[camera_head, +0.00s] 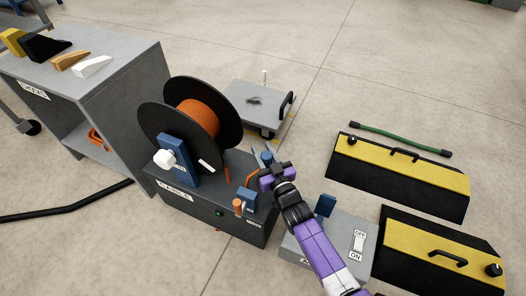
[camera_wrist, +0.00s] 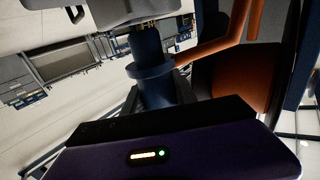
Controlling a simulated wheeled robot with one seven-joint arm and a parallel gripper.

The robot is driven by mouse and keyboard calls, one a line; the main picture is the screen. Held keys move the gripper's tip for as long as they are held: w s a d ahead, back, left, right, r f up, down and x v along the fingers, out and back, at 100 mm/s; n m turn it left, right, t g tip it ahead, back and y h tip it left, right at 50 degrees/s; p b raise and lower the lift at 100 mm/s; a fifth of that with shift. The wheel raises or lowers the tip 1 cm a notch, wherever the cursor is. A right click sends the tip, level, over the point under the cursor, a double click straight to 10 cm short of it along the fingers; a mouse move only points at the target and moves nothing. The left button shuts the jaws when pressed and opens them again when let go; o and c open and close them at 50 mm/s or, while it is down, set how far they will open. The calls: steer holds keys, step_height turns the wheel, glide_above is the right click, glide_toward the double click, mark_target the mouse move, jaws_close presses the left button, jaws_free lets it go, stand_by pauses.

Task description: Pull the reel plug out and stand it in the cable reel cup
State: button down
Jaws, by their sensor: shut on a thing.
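My gripper (camera_head: 268,168) is shut on the blue reel plug (camera_head: 266,156), above the right end of the grey cable reel box (camera_head: 200,205). In the wrist view the blue plug (camera_wrist: 150,66) stands between my dark fingers (camera_wrist: 158,92), its gold pins bare at the upper end. No socket shows around the pins. The reel (camera_head: 197,118) has black flanges and orange cable. A small blue holder (camera_head: 245,198) and an orange, pale-topped piece (camera_head: 238,204) are at the box's front right; I cannot tell which is the cup.
A grey shelf unit (camera_head: 125,85) with wedges stands left. A grey flat trolley (camera_head: 250,98) lies behind the reel. A grey switch box (camera_head: 335,245) is right of the reel box. Yellow and black ramps (camera_head: 400,170) and a green hose (camera_head: 400,139) lie further right.

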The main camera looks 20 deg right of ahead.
steer(key=shift+f+b, duration=1.5)
steer(key=shift+f, duration=0.15)
steer(key=c, duration=0.9)
jaws_free()
steer(key=s+p, duration=0.2)
steer(key=s, duration=0.1)
steer(key=s+p, duration=0.1)
steer(key=s, duration=0.2)
steer(key=shift+s+d+r+p, duration=0.15)
steer(key=shift+s+p, duration=0.15)
steer(key=shift+p, duration=0.05)
steer(key=shift+s, duration=0.55)
